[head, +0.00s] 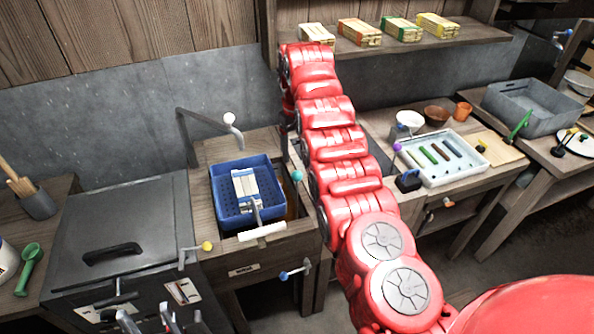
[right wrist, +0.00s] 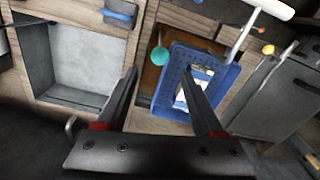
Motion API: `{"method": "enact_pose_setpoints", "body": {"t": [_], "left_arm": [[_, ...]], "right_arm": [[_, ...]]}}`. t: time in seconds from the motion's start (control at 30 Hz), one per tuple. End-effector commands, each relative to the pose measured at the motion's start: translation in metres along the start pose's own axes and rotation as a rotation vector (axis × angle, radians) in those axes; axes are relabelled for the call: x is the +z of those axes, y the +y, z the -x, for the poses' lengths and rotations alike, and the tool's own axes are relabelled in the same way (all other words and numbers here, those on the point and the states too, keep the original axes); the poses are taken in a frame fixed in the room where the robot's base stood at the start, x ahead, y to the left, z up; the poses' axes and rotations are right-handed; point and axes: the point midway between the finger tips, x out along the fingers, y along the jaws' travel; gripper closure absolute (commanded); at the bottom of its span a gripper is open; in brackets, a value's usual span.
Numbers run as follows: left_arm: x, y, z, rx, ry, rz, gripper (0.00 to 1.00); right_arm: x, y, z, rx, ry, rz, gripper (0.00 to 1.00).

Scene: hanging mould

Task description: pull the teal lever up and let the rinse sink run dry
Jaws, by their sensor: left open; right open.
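The rinse sink (head: 291,205) is set in a wooden counter and shows a brownish inside; a blue perforated basket (head: 217,210) with a pale block sits in it. The teal lever knob (head: 297,175) is at the sink's right side, close to my red right arm. In the right wrist view the teal knob (right wrist: 160,57) lies between the open fingers in the picture, beyond the tips. My right gripper (right wrist: 163,75) is empty; touch is not visible. The head view hides it behind the arm. What look like my left gripper's fingertips (head: 162,322) show at the bottom edge, apart and empty.
A white roll handle (head: 262,232) and a blue-handled valve (head: 294,271) are at the sink's front. A bent pipe (head: 205,113) stands behind the basket. A dark lidded vat (head: 120,225) is left. A white tray (head: 447,157) and a grey tub (head: 530,107) stand right.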

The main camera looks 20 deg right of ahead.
Motion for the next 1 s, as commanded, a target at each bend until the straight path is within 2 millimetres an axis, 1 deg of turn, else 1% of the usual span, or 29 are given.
{"method": "enact_pose_setpoints", "body": {"t": [0.1,0.27,0.3,0.4,0.57,1.0], "left_arm": [[-0.001,0.0,-0.004,0.0,0.001,0.0,0.34],[-0.001,0.0,-0.006,0.0,0.0,0.0,0.34],[-0.003,-0.001,-0.019,0.0,0.0,0.0,0.34],[-0.005,-0.002,-0.03,0.0,0.001,0.0,0.34],[-0.006,-0.002,-0.035,0.0,0.0,0.0,0.34],[-0.006,-0.002,-0.034,0.0,0.0,0.0,0.34]], "right_arm": [[0.0,0.001,0.015,-0.003,0.0,-0.002,0.31],[0.002,0.001,0.029,0.0,-0.005,-0.003,0.31],[0.001,0.001,0.041,0.0,-0.004,-0.002,0.31],[0.001,0.001,0.051,0.0,-0.003,-0.002,0.31],[0.001,0.001,0.056,0.0,-0.003,-0.002,0.31],[0.0,0.001,0.055,0.0,-0.002,-0.001,0.31]]}}
